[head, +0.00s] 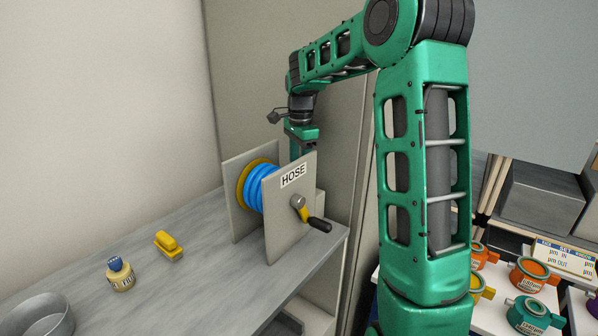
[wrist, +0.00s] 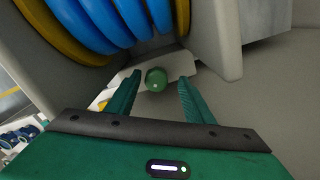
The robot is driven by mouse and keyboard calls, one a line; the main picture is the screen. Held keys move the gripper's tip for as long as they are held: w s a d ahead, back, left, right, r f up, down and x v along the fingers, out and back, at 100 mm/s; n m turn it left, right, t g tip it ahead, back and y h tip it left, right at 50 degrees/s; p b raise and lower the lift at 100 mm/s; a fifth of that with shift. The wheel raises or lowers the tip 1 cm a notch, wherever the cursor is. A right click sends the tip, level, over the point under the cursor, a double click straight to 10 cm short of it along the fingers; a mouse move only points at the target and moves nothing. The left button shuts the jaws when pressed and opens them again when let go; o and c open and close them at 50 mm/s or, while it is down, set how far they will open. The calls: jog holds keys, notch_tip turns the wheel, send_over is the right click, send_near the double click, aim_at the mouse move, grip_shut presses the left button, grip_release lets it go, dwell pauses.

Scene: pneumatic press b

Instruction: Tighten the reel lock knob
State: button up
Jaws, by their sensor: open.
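The hose reel (head: 256,187) holds blue hose between yellow flanges and stands between two grey side plates. A round green knob (wrist: 156,79) shows in the wrist view, just below the blue hose coils (wrist: 118,22); I take it for the reel lock knob. My gripper (wrist: 160,77) is open, with one green finger on each side of the knob in the picture. Gaps show between the knob and both fingers, and I cannot tell the depth. In the head view, my gripper (head: 301,144) points down behind the HOSE plate, which hides the fingertips and the knob.
The right plate (head: 283,215) bears a HOSE label and a crank with a black handle (head: 319,225). A wall rises close behind the reel.

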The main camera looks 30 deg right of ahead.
jog(key=shift+r, duration=0.1)
notch_tip(320, 180, up, 11)
jog(key=shift+f, duration=0.2)
dwell(0.5)
